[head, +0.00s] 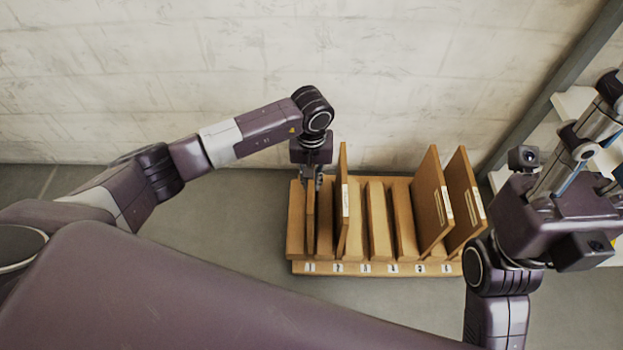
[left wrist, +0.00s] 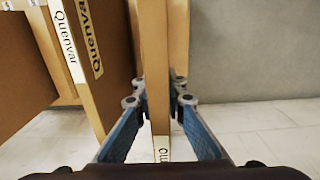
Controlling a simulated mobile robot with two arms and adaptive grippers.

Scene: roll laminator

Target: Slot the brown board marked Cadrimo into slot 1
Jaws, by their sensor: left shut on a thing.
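My left gripper (head: 318,181) is shut on a thin brown board (head: 310,216), which stands upright at slot 1 of the wooden rack (head: 375,268). In the left wrist view my left gripper (left wrist: 159,101) has a finger on each side of the board (left wrist: 159,60). Only a few letters of its label show at the bottom, so I cannot read its name. How deep the board sits in the slot is hard to tell. My right gripper (head: 606,165) is raised at the right edge, away from the rack, and its fingers do not show clearly.
A board marked Quenvar (left wrist: 88,70) stands close beside the held board; in the head view a taller board (head: 343,205) stands at slot 2. Two leaning boards (head: 430,200) (head: 464,200) occupy slots 5 and 6. Slots 3 and 4 look empty. A wall (head: 220,80) rises behind.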

